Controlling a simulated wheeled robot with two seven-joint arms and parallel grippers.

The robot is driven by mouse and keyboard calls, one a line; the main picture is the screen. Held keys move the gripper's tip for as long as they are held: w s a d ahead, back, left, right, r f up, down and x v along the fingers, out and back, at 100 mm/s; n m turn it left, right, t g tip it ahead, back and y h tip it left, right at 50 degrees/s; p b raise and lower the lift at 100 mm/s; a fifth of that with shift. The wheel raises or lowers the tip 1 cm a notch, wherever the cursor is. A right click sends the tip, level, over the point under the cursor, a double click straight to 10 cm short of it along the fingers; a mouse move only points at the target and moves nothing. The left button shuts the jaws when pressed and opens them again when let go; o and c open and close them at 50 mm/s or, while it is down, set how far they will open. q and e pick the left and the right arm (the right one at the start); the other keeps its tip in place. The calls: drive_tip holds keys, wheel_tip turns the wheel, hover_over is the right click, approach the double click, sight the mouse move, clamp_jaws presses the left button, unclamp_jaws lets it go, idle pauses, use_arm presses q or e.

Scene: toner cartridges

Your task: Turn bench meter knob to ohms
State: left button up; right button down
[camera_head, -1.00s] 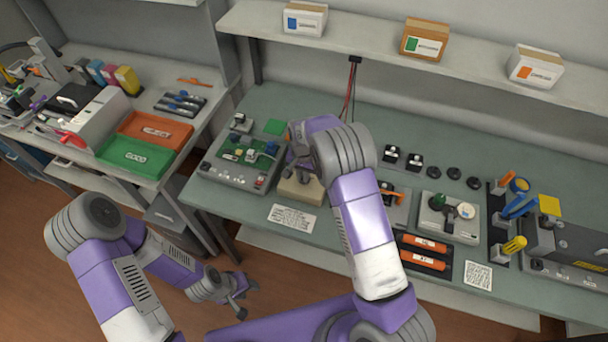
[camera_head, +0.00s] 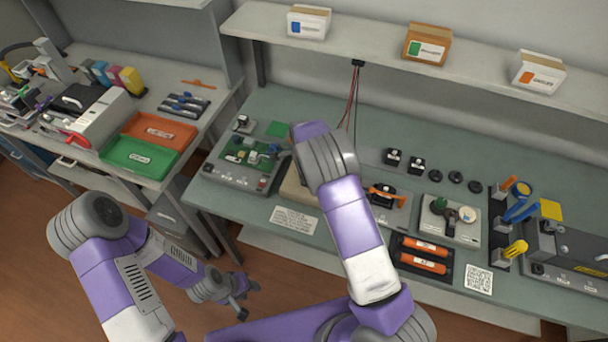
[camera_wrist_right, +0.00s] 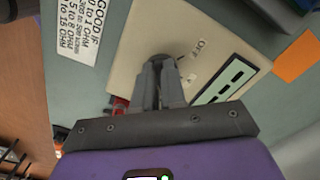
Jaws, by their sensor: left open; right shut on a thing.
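The bench meter (camera_wrist_right: 130,40) is a beige box, seen from above in the right wrist view. It has a dark round knob (camera_wrist_right: 157,59), an "OFF" mark and a display (camera_wrist_right: 232,85) with dashes. My right gripper (camera_wrist_right: 160,72) is shut on the knob, its fingertips covering most of it; I cannot read which mark the knob points to. In the head view the meter (camera_head: 296,193) is mostly hidden behind my right arm, and that gripper is hidden too. My left gripper (camera_head: 243,298) is open and empty, low in front of the bench.
A printed card (camera_head: 294,219) lies at the bench's front edge; it also shows in the wrist view (camera_wrist_right: 80,28). A device with a green circuit board (camera_head: 245,160) stands left of the meter. A unit with an orange part (camera_head: 383,195) and orange cylinders (camera_head: 424,255) are to the right.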

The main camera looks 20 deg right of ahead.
drive_tip(key=shift+m, duration=0.6)
drive_tip(key=shift+w, duration=0.1)
drive_tip(key=c, duration=1.2)
unclamp_jaws()
drive_tip(key=shift+r, duration=0.1)
wheel_tip(320, 180, up, 7)
drive_tip(key=shift+r, duration=0.2)
